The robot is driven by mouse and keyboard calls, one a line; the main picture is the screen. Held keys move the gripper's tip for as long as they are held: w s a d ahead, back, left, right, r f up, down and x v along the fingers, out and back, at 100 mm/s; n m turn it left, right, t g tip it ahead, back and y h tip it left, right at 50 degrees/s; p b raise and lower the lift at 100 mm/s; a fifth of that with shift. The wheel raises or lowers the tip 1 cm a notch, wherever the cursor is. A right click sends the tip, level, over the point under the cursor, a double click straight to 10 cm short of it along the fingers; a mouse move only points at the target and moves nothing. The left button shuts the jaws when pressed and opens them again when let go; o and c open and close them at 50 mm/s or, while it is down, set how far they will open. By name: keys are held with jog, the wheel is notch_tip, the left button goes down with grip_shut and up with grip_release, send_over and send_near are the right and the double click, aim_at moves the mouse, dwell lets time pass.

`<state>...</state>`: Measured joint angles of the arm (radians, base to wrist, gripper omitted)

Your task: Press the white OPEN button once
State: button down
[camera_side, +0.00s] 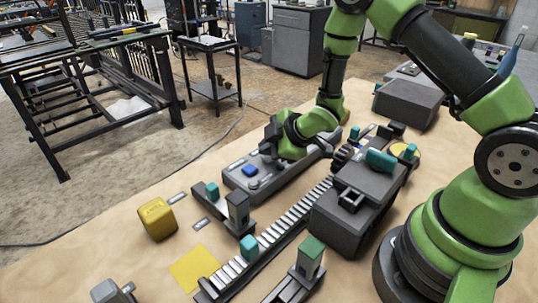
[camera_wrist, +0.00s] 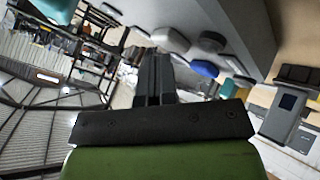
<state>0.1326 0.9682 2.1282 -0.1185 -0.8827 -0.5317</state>
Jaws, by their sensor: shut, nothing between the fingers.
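The long grey button console (camera_side: 235,183) lies on the wooden table in the side view. A blue button (camera_side: 250,169) shows near its left end, and my gripper (camera_side: 274,132) and wrist hide part of its middle. In the wrist view my gripper (camera_wrist: 153,58) is shut and empty, its two dark fingers together. Beyond and right of the fingers, the console carries a pale, whitish button (camera_wrist: 169,40) and the blue button (camera_wrist: 205,68). I cannot read an OPEN label, and contact between the fingertips and a button cannot be told.
A roller conveyor (camera_side: 285,226) runs beside the console, with a teal block (camera_side: 248,246) on it. A dark grey housing (camera_side: 345,222) stands to its right. A yellow block (camera_side: 157,218) and a yellow square (camera_side: 194,268) lie left. The table's left front is mostly clear.

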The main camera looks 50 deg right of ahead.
aim_at(268, 158)
jog(key=shift+f, duration=0.25)
dwell(0.4)
jog(key=shift+r, duration=3.45)
